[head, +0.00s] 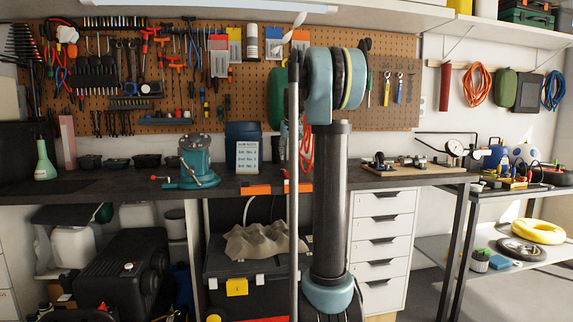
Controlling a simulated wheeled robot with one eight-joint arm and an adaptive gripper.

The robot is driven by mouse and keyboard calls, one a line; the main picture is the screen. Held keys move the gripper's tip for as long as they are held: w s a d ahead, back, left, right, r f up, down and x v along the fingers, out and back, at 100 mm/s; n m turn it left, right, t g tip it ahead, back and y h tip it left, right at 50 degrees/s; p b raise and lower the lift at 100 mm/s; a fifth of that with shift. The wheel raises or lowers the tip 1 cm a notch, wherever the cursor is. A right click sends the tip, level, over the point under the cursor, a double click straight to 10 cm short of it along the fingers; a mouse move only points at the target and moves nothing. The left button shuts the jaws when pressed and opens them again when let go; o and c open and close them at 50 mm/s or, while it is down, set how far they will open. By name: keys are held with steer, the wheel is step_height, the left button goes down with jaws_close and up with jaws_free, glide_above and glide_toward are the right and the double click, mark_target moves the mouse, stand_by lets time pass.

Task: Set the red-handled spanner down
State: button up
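I cannot make out a red-handled spanner with certainty in the head view. Several red-handled tools (147,42) hang on the pegboard, too small to tell apart. A blue-handled tool (387,89) and a yellow-handled tool (399,90) hang at the pegboard's right. My arm stands upright in the middle of the picture and hides part of the bench and pegboard. My gripper does not show, so what it holds is not visible.
A wooden board (420,170) with small parts lies right of my arm. Drawers (383,225) stand below.

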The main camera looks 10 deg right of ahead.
steer(key=s+a+f, duration=0.1)
steer(key=s+f, duration=0.2)
steer(key=s, duration=0.6)
steer(key=s+a+f+g, duration=0.1)
steer(key=s+f, duration=0.3)
steer(key=s, duration=0.6)
steer(key=s+a+f, duration=0.1)
steer(key=s+f, duration=0.2)
steer(key=s, duration=0.7)
steer(key=shift+s+a+f+g, duration=0.2)
steer(key=shift+f+g, duration=0.2)
steer(key=shift+o, duration=0.4)
steer(key=s+a+f+g, duration=0.1)
steer(key=s+f, duration=1.9)
steer(key=s, duration=0.1)
steer(key=shift+s+f+g, duration=0.2)
steer(key=shift+g, duration=0.2)
steer(key=shift+s+f, duration=0.15)
steer(key=shift+c, duration=1)
